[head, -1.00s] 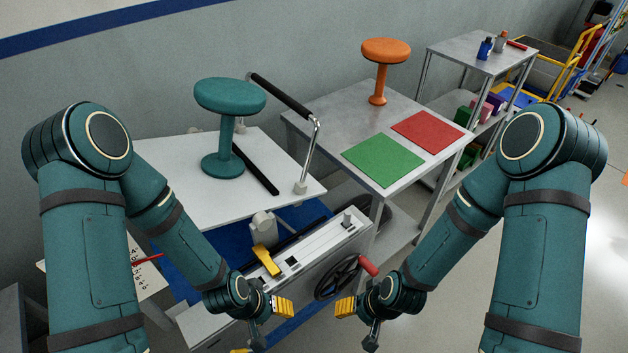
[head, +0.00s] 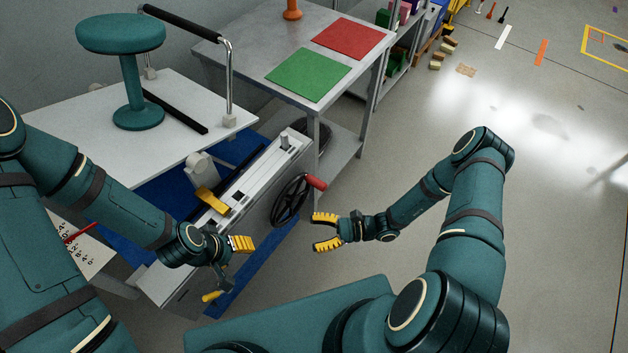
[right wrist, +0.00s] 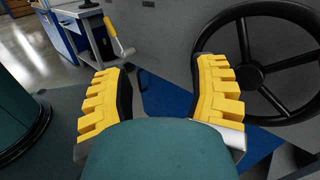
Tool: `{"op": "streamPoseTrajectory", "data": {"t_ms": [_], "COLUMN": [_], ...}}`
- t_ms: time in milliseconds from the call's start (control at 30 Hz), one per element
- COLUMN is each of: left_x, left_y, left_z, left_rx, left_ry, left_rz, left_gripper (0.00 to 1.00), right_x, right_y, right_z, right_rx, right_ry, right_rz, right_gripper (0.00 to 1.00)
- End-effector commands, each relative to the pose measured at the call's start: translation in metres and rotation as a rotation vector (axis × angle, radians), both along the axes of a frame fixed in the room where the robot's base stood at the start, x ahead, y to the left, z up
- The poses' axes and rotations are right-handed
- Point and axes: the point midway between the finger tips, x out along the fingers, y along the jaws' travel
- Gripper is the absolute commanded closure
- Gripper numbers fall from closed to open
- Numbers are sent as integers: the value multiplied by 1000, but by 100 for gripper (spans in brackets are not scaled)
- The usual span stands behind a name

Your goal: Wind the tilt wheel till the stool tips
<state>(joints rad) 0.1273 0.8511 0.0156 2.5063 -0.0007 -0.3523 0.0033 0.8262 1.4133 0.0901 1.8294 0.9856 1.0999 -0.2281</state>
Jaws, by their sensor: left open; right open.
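The teal stool (head: 131,80) stands upright on the white tilt platform (head: 75,122) at the left of the head view. The black tilt wheel (head: 289,203) with its red handle (head: 315,183) is on the end of the grey machine; the wheel also shows at the right of the right wrist view (right wrist: 255,74). My right gripper (head: 318,232) is open and empty, just right of the wheel and apart from it. Its yellow fingers also show in the right wrist view (right wrist: 160,90). My left gripper (head: 228,262) is open in front of the machine, left of the wheel.
A black padded bar (head: 180,21) rises beside the platform. The floor at the right is largely clear.

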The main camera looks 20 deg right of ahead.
Motion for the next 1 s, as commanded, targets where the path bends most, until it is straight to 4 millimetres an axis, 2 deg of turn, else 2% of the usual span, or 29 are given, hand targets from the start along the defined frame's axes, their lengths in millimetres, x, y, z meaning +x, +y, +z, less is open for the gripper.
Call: {"op": "streamPoseTrajectory", "data": {"t_ms": [100, 200, 300, 433, 533, 667, 1000], "left_x": [0, 1, 1, 1, 1, 1, 1], "left_y": [0, 0, 0, 0, 0, 0, 0], "left_z": [-5, -7, -9, -9, -9, -9, -9], "left_rx": [0, 0, 0, 0, 0, 0, 0], "left_ry": [-1, -1, -2, -2, -2, -2, -1], "left_rz": [0, -1, 0, 0, 0, 0, -1], "left_gripper": [44, 44, 44, 44, 44, 44, 44], "right_x": [25, 39, 46, 49, 51, 60, 106], "right_y": [-33, -64, -90, -110, -114, -107, -71], "right_z": [-11, -16, -21, -23, -23, -18, 7], "right_rx": [165, 271, 342, 392, 404, 405, 404], "right_ry": [-5, -32, -67, -97, -106, -107, -107], "right_rz": [-244, -423, -559, -657, -683, -680, -677], "right_gripper": [41, 41, 41, 41, 41, 41, 41]}}
